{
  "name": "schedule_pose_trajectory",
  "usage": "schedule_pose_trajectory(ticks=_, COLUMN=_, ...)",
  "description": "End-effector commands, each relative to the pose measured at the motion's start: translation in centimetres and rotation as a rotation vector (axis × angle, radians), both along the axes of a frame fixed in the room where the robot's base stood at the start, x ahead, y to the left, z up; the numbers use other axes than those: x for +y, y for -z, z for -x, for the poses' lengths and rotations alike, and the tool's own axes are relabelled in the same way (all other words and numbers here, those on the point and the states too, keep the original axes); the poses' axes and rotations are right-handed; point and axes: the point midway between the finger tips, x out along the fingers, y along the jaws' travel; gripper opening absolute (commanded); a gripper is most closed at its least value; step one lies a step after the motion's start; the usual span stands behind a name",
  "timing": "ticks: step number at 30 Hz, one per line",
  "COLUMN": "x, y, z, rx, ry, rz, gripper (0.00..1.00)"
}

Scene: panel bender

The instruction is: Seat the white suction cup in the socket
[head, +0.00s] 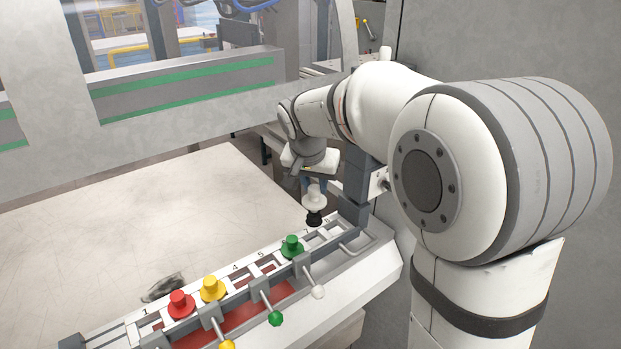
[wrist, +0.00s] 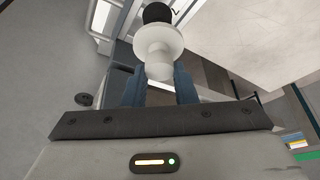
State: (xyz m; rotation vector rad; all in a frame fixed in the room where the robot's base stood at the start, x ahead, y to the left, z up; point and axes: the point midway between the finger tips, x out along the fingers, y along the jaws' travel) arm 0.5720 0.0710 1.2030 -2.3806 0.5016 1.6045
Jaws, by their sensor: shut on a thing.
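The white suction cup (head: 314,198), with a black lower part, is held upright in my gripper (head: 314,184) at the right end of the numbered rail (head: 262,268). In the wrist view the white suction cup (wrist: 158,45) sits between the two blue fingers of my gripper (wrist: 160,88), its black part pointing away. In the head view the black part overlaps the rail near the last numbers. I cannot tell whether it touches the rail or is above it. The socket under it is partly hidden.
Red (head: 180,304), yellow (head: 212,288) and green (head: 291,246) cups stand in the rail. Levers with yellow, green (head: 275,318) and white (head: 318,291) knobs stick out in front. A dark grey post (head: 354,205) stands close right of the held cup. The metal table (head: 130,230) is mostly clear.

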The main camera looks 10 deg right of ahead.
Motion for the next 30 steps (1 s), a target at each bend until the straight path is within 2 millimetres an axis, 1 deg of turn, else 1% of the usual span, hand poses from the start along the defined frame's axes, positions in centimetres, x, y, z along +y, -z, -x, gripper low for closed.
schedule_pose_trajectory(ticks=1, x=-0.2, y=-0.4, z=-0.7, rx=0.000, ry=0.001, rz=0.001, gripper=0.00)
schedule_pose_trajectory(ticks=4, x=-0.3, y=-0.1, z=-1.4, rx=-0.001, ry=0.000, rz=0.000, gripper=0.00)
schedule_pose_trajectory(ticks=13, x=-0.1, y=0.9, z=-1.2, rx=-0.007, ry=-0.002, rz=0.001, gripper=0.00)
schedule_pose_trajectory(ticks=24, x=-0.4, y=4.1, z=-1.8, rx=0.000, ry=0.000, rz=-0.001, gripper=0.00)
schedule_pose_trajectory(ticks=30, x=-0.4, y=5.7, z=-1.8, rx=0.001, ry=-0.001, rz=0.000, gripper=0.00)
